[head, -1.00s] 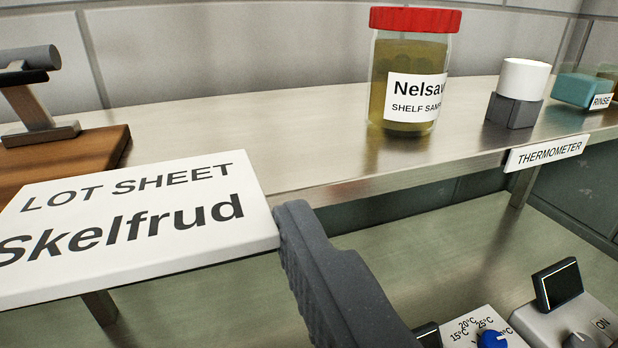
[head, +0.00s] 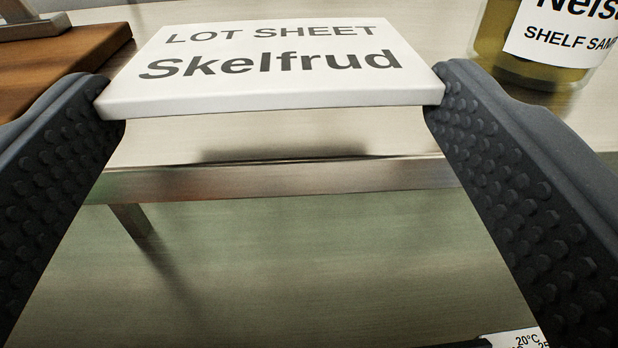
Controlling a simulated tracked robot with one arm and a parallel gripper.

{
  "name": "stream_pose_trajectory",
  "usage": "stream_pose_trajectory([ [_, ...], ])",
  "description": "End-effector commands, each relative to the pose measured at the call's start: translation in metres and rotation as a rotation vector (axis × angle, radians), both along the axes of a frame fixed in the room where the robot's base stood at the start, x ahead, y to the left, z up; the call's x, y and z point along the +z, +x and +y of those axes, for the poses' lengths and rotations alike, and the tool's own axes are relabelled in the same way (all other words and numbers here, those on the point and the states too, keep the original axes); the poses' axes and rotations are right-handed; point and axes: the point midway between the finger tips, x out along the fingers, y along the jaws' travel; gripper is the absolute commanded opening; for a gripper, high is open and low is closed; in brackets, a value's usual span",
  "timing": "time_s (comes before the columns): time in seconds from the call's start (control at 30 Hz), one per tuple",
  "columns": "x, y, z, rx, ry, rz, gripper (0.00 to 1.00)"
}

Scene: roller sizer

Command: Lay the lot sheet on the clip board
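The lot sheet (head: 270,90) is a white slab marked "LOT SHEET Skelfrud". My gripper (head: 272,92) has one dark, studded finger against each side edge of it and looks shut on it. The sheet is level, face up, and appears held above the metal shelf, with a dark shadow under it. The clip board (head: 75,62) is the brown wooden board at the upper left, beyond my left finger. A grey metal clip part (head: 32,28) stands on it. Its left part is out of view. The sheet is beside the board, to its right.
A glass jar (head: 505,60) with a white label stands on the shelf (head: 270,180) at the upper right, beyond my right finger. A lower metal surface lies under the shelf's front edge. Part of a temperature dial panel (head: 525,340) shows at the bottom right.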

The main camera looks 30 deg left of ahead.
Motion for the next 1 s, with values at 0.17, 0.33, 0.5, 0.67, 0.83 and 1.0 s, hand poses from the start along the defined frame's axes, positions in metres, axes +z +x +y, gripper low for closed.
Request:
stream_pose_trajectory([
  [0.17, -0.021, -0.001, 0.001, 0.001, 0.000, 0.002, 0.59],
  [0.33, -0.025, -0.001, 0.001, 0.002, -0.002, -0.001, 0.59],
  [0.5, -0.026, -0.001, 0.001, 0.002, -0.002, 0.000, 0.59],
  [0.67, -0.029, -0.001, 0.001, 0.002, -0.001, 0.000, 0.89],
  [0.83, -0.029, -0.001, 0.001, 0.002, -0.001, 0.000, 1.00],
  [1.0, -0.030, -0.001, 0.002, 0.002, -0.001, 0.000, 1.00],
])
